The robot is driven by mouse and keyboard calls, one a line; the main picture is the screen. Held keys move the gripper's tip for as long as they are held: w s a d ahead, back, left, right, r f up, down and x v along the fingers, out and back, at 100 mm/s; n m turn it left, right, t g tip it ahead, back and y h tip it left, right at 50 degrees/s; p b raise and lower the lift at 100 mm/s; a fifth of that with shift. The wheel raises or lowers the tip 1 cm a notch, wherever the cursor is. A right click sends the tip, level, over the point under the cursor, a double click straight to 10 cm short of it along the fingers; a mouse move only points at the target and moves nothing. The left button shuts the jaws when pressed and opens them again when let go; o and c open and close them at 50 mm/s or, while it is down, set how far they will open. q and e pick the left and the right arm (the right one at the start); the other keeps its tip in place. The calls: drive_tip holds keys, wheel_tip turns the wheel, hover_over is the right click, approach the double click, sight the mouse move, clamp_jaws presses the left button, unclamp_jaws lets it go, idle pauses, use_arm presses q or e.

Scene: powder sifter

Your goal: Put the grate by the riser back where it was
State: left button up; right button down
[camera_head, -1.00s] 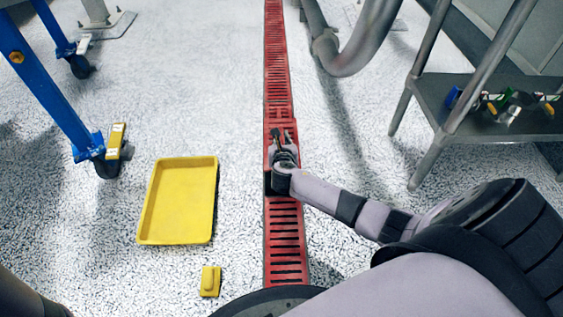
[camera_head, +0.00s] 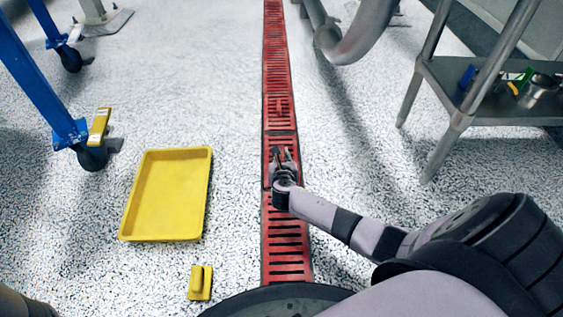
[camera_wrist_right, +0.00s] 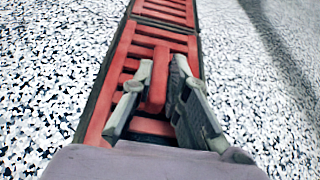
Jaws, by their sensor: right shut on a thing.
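A line of red slotted grates (camera_head: 277,75) runs away from me along a floor channel in the head view. My right gripper (camera_head: 282,152) is over this line and shut on a bar of one red grate (camera_head: 273,172). In the right wrist view the two fingers (camera_wrist_right: 168,75) stand on either side of a red bar (camera_wrist_right: 156,90) of that grate. The held grate looks in line with the channel; I cannot tell whether it is fully seated. The gripper and wrist hide part of it. My left gripper is not in view.
A yellow tray (camera_head: 170,195) and a small yellow block (camera_head: 199,283) lie left of the channel. A blue wheeled frame (camera_head: 35,85) stands at the left. A grey bent pipe (camera_head: 355,42) is at the back, a metal table (camera_head: 440,80) at the right.

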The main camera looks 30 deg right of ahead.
drive_tip(key=shift+r, duration=0.1)
drive_tip(key=c, duration=1.6)
unclamp_jaws()
drive_tip(key=shift+f, duration=0.2)
drive_tip(key=shift+o, duration=0.2)
drive_tip(key=shift+r, duration=0.1)
